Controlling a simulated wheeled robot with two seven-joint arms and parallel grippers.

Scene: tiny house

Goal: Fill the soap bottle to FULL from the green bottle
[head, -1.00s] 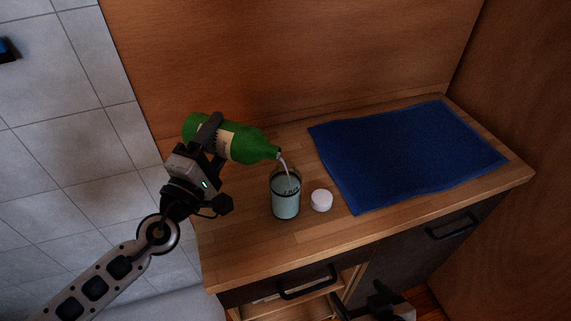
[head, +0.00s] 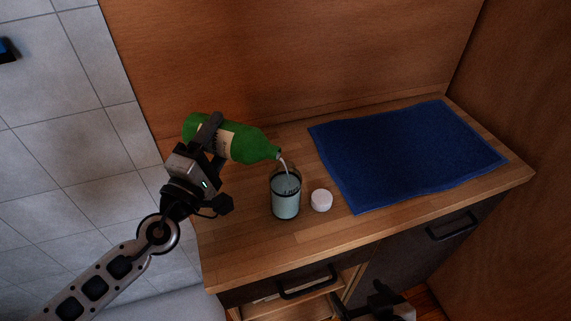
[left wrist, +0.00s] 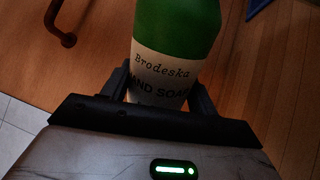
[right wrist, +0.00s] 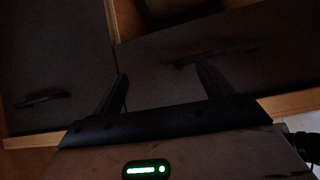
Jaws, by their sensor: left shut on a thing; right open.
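The green bottle (head: 236,139) is held tilted, its mouth low to the right, above the clear soap bottle (head: 285,196). A pale stream runs from its mouth into the open top of the soap bottle, which stands upright on the counter and holds pale blue-green liquid high up its side. My left gripper (head: 213,133) is shut around the green bottle; the label reading "Brodeska" and "hand soap" shows in the left wrist view (left wrist: 166,70). A white cap (head: 321,200) lies on the counter just right of the soap bottle. My right gripper (right wrist: 160,88) is open and empty in front of the cabinet.
A blue cloth (head: 410,155) covers the right part of the wooden counter (head: 255,250). Below are a partly open drawer with a handle (head: 307,283) and a dark cabinet door (head: 410,255). Wooden walls stand behind and at right.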

